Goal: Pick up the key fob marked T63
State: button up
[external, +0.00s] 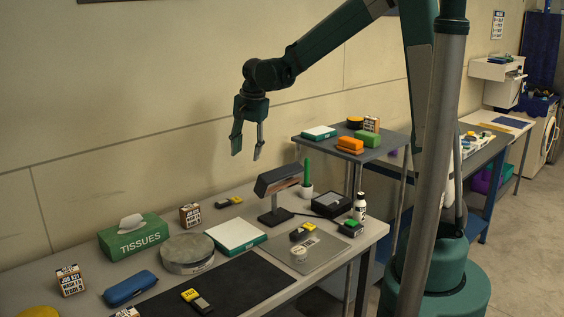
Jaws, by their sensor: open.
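My gripper (247,152) is open and empty, pointing down high above the back of the grey table (262,204). Several small black items with yellow tags look like key fobs. One fob (228,202) lies at the back of the table, below my gripper. A third fob (197,300) lies on the black mat at the front. Their markings are too small to read, so I cannot tell which is T63.
A desk lamp (277,180) stands mid-table, right of my gripper. A green tissue box (133,237), a round tin (187,253), a white-topped box (236,235), a white bottle (359,207) and a black tray (330,204) stand around. A raised shelf (384,148) holds boxes.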

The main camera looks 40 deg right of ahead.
aim_at(225, 203)
jog(key=w+f+m, duration=0.1)
jog(key=w+f, duration=0.2)
jog(key=f, duration=0.2)
jog(key=w+a+f+m+g, duration=0.1)
jog(key=w+f+m, duration=0.1)
jog(key=w+f, duration=0.2)
jog(key=w+a+f+m+g, duration=0.1)
jog(key=w+f+m, duration=0.1)
jog(key=w+f, duration=0.2)
jog(key=shift+f, duration=1)
jog(key=shift+f, duration=0.1)
jog(key=shift+f, duration=1.15)
jog(key=shift+f, duration=0.15)
jog(key=shift+f, duration=2.5)
jog(key=c, duration=1.1)
